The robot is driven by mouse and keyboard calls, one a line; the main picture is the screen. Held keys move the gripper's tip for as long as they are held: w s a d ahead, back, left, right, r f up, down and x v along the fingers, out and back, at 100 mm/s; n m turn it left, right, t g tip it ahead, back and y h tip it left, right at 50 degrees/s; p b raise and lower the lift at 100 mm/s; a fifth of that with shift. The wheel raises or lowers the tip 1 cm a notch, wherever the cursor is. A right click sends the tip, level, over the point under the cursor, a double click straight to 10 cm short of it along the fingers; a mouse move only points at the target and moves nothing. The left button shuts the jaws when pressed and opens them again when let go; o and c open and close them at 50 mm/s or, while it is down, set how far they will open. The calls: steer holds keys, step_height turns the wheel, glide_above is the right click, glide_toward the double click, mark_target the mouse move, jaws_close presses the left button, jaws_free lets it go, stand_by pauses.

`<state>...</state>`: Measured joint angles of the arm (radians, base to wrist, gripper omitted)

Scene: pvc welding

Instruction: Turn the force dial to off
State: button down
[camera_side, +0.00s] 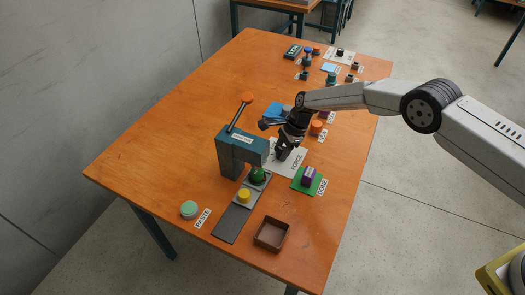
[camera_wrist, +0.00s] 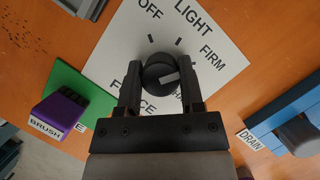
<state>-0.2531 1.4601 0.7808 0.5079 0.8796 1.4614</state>
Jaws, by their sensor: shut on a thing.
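The force dial (camera_wrist: 158,73) is a round black knob with a white pointer mark. It sits on a white card (camera_wrist: 112,58) printed OFF, LIGHT, FIRM and FORCE; another label at the lower right is partly hidden. The pointer aims right and slightly up, on the FIRM side and away from OFF at the upper left. My gripper (camera_wrist: 159,78) is shut on the dial, one finger on each side. In the side view my gripper (camera_side: 283,152) reaches down onto the white card (camera_side: 291,167) and hides the dial.
A teal press (camera_side: 238,150) with an orange-knobbed lever stands close left of my gripper. A purple brush block (camera_side: 308,176) on a green pad is near. A brown open tray (camera_side: 271,234) lies at the front. The table's left side is clear.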

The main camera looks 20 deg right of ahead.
steer(key=shift+n+g+h, duration=0.3)
steer(key=shift+n+g, duration=0.4)
steer(key=shift+n, duration=1.8)
steer(key=shift+c, duration=1.1)
jaws_free()
steer(key=shift+r, duration=0.1)
steer(key=v, duration=0.7)
steer(key=shift+w+d+r, duration=0.15)
steer(key=shift+r, duration=0.1)
